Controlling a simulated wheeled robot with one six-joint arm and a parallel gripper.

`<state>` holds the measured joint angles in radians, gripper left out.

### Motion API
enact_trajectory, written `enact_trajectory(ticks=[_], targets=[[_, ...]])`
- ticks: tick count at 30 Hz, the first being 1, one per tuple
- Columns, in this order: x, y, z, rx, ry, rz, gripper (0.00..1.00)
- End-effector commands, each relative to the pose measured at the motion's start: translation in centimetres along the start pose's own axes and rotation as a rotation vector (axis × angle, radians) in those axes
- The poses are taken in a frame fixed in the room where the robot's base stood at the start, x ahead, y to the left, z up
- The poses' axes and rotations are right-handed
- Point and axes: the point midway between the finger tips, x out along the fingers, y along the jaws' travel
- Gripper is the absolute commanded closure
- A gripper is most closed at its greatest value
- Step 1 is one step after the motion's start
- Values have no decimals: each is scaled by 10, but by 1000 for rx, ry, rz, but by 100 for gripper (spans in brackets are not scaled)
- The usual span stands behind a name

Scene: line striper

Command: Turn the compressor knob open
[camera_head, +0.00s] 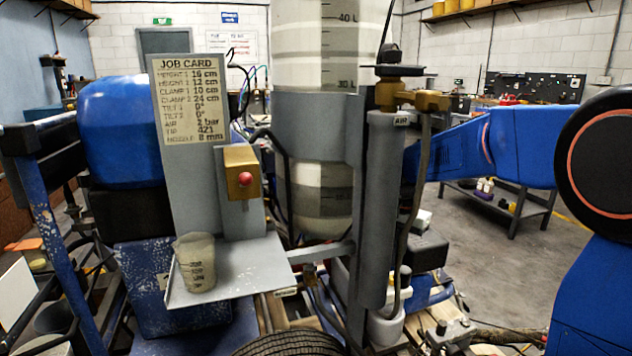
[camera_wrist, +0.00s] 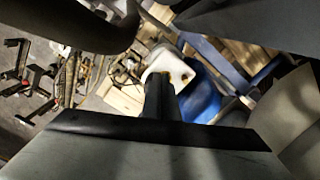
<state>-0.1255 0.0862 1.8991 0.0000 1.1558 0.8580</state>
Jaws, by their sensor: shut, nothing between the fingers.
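I cannot clearly make out the compressor knob in either view. In the wrist view, a blue rounded body (camera_wrist: 201,98) that may be the compressor lies beyond my gripper (camera_wrist: 158,78), beside a white part (camera_wrist: 174,63). My gripper's dark fingers are shut and empty, and their tips overlap the white part in the picture; I cannot tell if they touch. In the head view my blue arm reaches in from the right, and its end is hidden behind the grey column. A brass valve (camera_head: 398,98) labelled AIR sits on top of that column. Blue metal (camera_head: 432,292) shows low behind it.
A grey shelf (camera_head: 235,276) holds a beaker (camera_head: 195,262), below the job card (camera_head: 188,95) and a yellow box with a red button (camera_head: 243,177). A tall graduated tank (camera_head: 322,190) and a grey cylinder (camera_head: 378,205) with a hose stand close to my arm. Open floor shows at right.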

Motion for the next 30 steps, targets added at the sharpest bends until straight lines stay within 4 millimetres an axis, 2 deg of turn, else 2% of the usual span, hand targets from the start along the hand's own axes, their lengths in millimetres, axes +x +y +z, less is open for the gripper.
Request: enact_trajectory(ticks=[8, 22, 30], targets=[[4, 0, 0, 1, -1, 2, 100], [53, 0, 0, 1, -2, 2, 100], [68, 0, 0, 1, -1, 1, 100]])
